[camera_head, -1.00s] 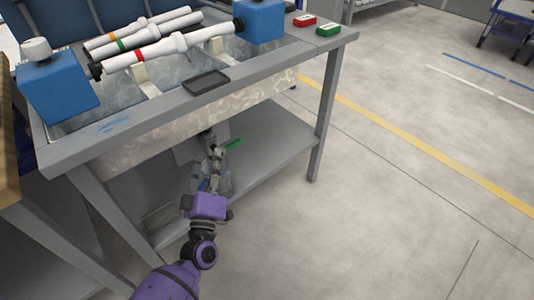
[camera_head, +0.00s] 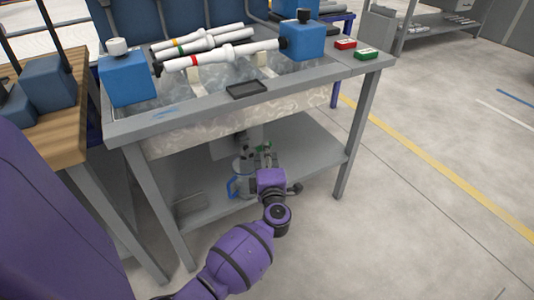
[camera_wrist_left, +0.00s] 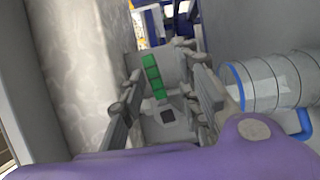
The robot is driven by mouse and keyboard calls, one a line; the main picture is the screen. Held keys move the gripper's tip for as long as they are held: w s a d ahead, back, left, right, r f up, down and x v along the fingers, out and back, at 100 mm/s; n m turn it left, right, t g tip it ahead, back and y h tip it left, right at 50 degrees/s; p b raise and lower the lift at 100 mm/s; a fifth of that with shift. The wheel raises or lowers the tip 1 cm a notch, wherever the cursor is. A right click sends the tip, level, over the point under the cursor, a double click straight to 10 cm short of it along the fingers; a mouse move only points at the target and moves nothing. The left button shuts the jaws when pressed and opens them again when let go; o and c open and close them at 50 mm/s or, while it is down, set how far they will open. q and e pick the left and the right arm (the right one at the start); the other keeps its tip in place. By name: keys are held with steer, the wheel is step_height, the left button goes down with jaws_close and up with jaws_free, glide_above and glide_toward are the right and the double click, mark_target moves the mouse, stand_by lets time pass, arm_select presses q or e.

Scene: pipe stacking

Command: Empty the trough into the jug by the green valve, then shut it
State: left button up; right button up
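The trough (camera_head: 225,125) is set in the bench, with grey, marbled contents or walls. The jug (camera_head: 240,164), pale with a blue handle, stands on the lower shelf beneath it. In the left wrist view the jug (camera_wrist_left: 285,80) lies at the right with its blue rim towards my gripper. The green valve handle (camera_wrist_left: 153,77) shows between the fingers of my left gripper (camera_wrist_left: 163,100), which are spread apart with gaps beside it. In the head view my left gripper (camera_head: 267,163) is under the trough beside the jug, hiding most of the valve. The liquid level is unclear. My right gripper is out of view.
White pipes (camera_head: 215,53) rest above the trough between two blue blocks (camera_head: 128,80). Bench legs (camera_head: 357,140) flank the shelf. The floor at right is clear.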

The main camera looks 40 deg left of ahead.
arm_select(q)
steer(key=shift+w+a, duration=0.5)
steer(key=shift+a, duration=0.05)
jaws_close()
